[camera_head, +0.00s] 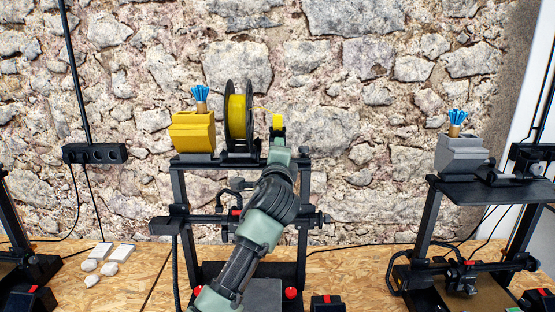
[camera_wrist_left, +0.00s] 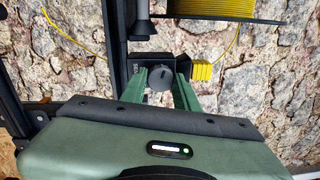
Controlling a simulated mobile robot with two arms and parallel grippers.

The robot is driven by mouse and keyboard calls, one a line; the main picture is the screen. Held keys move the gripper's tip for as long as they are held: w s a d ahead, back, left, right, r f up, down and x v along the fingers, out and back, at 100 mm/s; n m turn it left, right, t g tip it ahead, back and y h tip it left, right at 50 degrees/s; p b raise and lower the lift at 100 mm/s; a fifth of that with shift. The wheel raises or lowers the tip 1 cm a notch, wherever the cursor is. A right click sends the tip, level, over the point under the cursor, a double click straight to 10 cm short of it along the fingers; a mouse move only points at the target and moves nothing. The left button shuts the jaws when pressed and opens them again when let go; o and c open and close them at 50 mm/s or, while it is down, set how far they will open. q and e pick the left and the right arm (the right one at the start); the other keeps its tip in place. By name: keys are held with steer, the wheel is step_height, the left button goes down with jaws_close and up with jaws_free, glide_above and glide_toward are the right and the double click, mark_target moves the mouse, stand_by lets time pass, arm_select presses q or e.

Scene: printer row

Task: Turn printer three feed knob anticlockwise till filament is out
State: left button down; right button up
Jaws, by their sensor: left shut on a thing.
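The middle printer (camera_head: 302,215) has a black frame with a yellow filament spool (camera_head: 238,115) on top; no number is readable on it. In the left wrist view, a round dark grey feed knob (camera_wrist_left: 160,77) sits on a dark feeder below the spool (camera_wrist_left: 215,8). My left gripper (camera_head: 279,142) is at the frame's top right, its green fingers (camera_wrist_left: 161,84) shut on the knob from both sides. A yellow block (camera_wrist_left: 202,71) sits beside the feeder, with a thin filament strand (camera_wrist_left: 236,46) near it. Another yellow strand (camera_wrist_left: 70,36) shows at left. My right gripper is not in view.
A yellow box (camera_head: 192,132) with a blue-tipped brush stands left of the spool. Another printer (camera_head: 430,220) stands at right with a grey box (camera_head: 461,155) on top. A power strip (camera_head: 94,153) hangs at left. White pieces lie on the wooden bench (camera_head: 125,285).

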arm_select(q)
steer(key=n+b, duration=0.2)
steer(key=n, duration=0.3)
steer(key=shift+f+b, duration=0.15)
steer(key=shift+b, duration=0.15)
steer(key=shift+n+y, duration=0.4)
steer(key=shift+n, duration=0.1)
steer(key=c, duration=1.1)
jaws_free()
steer(key=shift+o, duration=0.2)
